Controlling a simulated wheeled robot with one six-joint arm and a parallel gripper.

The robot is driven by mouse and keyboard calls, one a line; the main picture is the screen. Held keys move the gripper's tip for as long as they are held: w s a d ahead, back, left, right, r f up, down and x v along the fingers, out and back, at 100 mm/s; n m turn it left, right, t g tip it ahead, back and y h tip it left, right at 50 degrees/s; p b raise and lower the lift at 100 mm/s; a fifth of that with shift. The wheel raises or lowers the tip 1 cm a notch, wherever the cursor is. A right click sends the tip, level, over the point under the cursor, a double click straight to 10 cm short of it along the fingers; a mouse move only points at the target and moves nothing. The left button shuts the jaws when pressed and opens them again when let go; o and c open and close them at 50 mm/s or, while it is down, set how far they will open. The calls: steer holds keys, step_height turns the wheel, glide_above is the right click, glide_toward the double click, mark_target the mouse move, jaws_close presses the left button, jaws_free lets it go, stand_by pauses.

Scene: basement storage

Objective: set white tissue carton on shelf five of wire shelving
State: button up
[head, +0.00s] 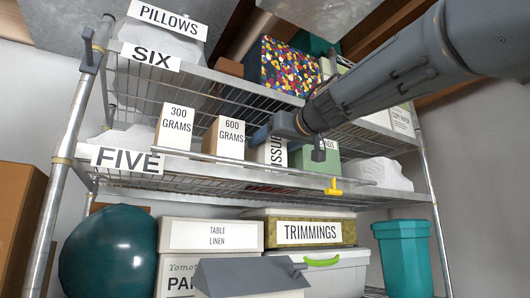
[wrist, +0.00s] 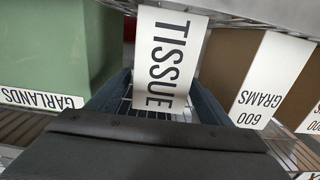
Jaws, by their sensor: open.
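The white tissue carton (head: 270,152) is upright on shelf five (head: 240,173) of the wire shelving, between the 600 grams box and the green garlands box. Its dark lettering is partly cut off by my arm in the head view. In the wrist view the carton (wrist: 169,58) shows its TISSUE face between my fingers. My gripper (wrist: 162,88) is open, with one finger on each side of the carton; whether either finger touches it I cannot tell. In the head view my gripper (head: 290,140) reaches onto shelf five from the upper right.
On shelf five stand the 300 grams box (head: 175,127), the 600 grams box (head: 224,138), the garlands box (wrist: 45,50) and a white lumpy bundle (head: 377,173). A rail with a yellow clip (head: 333,187) runs along the front. Shelf six (head: 215,75) is close above.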

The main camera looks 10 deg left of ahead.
steer(key=b+v, duration=0.1)
steer(key=v, duration=0.6)
steer(key=shift+s+d, duration=0.15)
stand_by(0.3)
